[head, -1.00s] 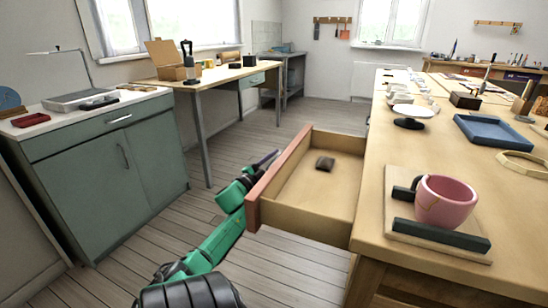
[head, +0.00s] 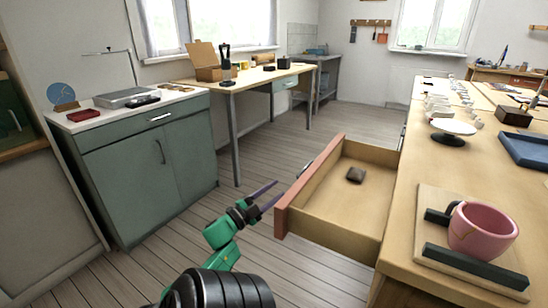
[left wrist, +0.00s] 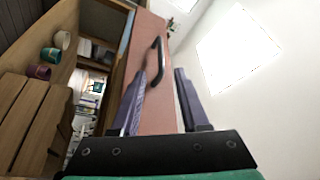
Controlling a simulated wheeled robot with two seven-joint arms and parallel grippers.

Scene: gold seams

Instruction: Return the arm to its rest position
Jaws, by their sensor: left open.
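My left arm comes in from the bottom left in the head view. Its left gripper (head: 277,193) is open and empty, over the floor just left of the drawer front. The drawer (head: 330,205) is pulled out from the workbench, with a reddish front (head: 283,215) and a small dark block (head: 355,175) inside. In the left wrist view, the two fingers (left wrist: 164,78) stand apart in front of the reddish front and its dark curved handle (left wrist: 157,62). Nothing is between the fingers. My right gripper is not in view.
The workbench (head: 405,205) at the right holds a pink cup (head: 481,230) with gold seams on a board (head: 430,203), and a round stand (head: 453,128). A green cabinet (head: 150,180) stands at the left. Floor (head: 250,160) is clear between cabinet and drawer.

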